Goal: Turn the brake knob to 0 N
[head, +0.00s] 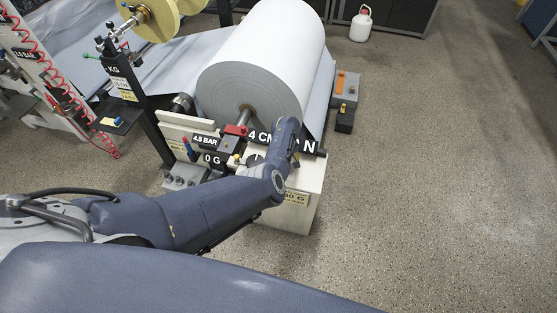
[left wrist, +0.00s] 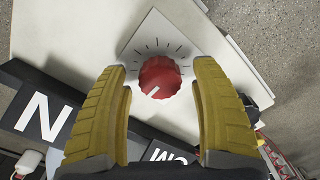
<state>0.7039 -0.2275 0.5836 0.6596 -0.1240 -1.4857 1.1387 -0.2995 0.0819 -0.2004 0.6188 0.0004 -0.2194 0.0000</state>
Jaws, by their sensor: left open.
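The red round brake knob (left wrist: 160,77) sits on a white panel with black dial ticks around its upper side. Its white pointer line points to the lower left. The yellow fingers of my left gripper (left wrist: 160,68) are open, one on each side of the knob in the picture, with gaps to it; I cannot tell their height above it. In the head view my left arm reaches over the machine's front and hides the knob. A black sign with a white N (head: 308,147) shows there; its number is hidden behind my wrist. My right gripper is not in view.
A large white paper roll (head: 262,60) stands behind the knob panel. Signs reading 4.5 BAR (head: 205,141) and 0 G (head: 211,159) are to the left.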

